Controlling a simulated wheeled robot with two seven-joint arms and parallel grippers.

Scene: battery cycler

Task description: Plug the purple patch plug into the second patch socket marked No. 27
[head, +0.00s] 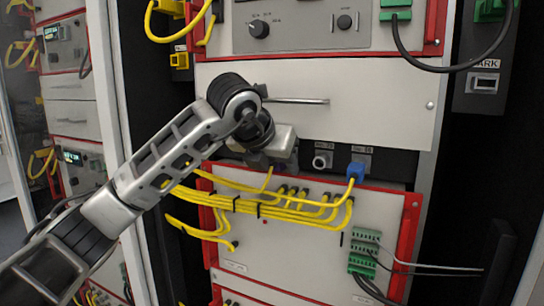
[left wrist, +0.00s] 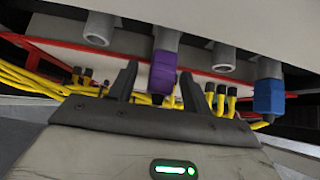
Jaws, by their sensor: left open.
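The purple patch plug (left wrist: 163,75) hangs below a grey patch socket (left wrist: 167,38), second from the left in the left wrist view; its top meets the socket, but I cannot tell how deep it sits. My left gripper (left wrist: 158,76) is open, one finger on each side of the plug, with visible gaps. In the head view my left gripper (head: 272,160) hides the plug and its socket. A bare grey socket (head: 322,161) is just right of the gripper; it also shows in the left wrist view (left wrist: 219,57). The small labels are too blurred to read surely. My right gripper is out of view.
A blue plug (head: 355,173) sits in the rightmost socket; it is also in the left wrist view (left wrist: 268,97). Another bare socket (left wrist: 98,28) is at far left. Yellow cables (head: 270,207) bunch below the sockets. A green terminal block (head: 365,250) is lower right.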

